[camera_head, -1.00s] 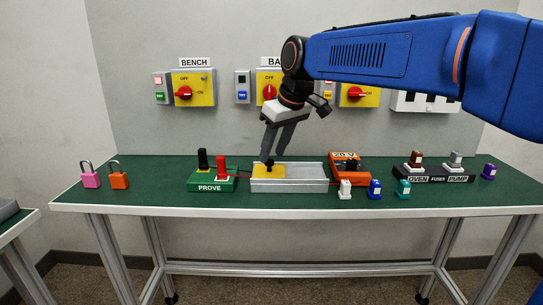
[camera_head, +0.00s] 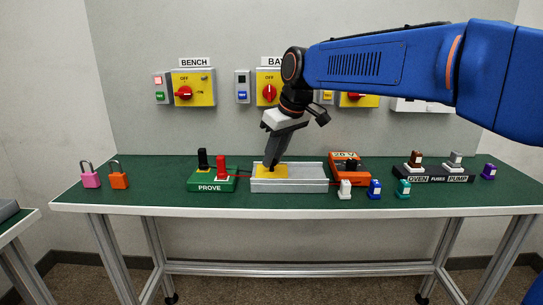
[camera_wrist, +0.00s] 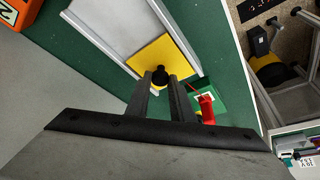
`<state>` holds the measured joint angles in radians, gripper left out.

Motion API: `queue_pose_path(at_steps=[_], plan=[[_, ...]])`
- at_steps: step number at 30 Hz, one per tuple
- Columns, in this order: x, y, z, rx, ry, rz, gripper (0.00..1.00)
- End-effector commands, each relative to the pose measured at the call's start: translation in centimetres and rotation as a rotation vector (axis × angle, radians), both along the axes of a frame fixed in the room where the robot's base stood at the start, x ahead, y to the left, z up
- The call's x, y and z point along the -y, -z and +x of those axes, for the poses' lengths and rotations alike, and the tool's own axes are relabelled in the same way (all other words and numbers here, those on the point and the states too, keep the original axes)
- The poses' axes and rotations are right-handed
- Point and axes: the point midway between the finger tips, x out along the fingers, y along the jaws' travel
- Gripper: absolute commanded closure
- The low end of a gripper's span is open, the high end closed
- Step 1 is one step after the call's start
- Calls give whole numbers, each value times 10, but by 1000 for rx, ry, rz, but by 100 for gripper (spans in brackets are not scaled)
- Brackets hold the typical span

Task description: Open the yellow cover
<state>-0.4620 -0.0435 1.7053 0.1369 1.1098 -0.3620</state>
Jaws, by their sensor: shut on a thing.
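The yellow cover (camera_head: 272,174) is a flat plate at the left end of a grey metal box (camera_head: 300,185) on the green bench. It also shows in the wrist view (camera_wrist: 168,56), with a black knob (camera_wrist: 160,76) standing on it. My gripper (camera_head: 268,166) points down at the cover. In the wrist view its two fingers (camera_wrist: 163,84) are on either side of the knob and shut on it. The fingers hide most of the knob in the head view. The rest of the box top, right of the cover, is grey.
A green PROVE block (camera_head: 211,184) with a black and a red plug stands close left of the box. An orange meter (camera_head: 347,165) stands close right. Several small fuses stand at the right front. Two padlocks (camera_head: 90,178) are far left.

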Motion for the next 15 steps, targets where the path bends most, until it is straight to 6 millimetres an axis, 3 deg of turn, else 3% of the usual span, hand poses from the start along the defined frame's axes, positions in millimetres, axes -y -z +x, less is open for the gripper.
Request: queue_pose_path(at_steps=[15], plan=[[89, -1, 1, 1, 4, 0, 100]])
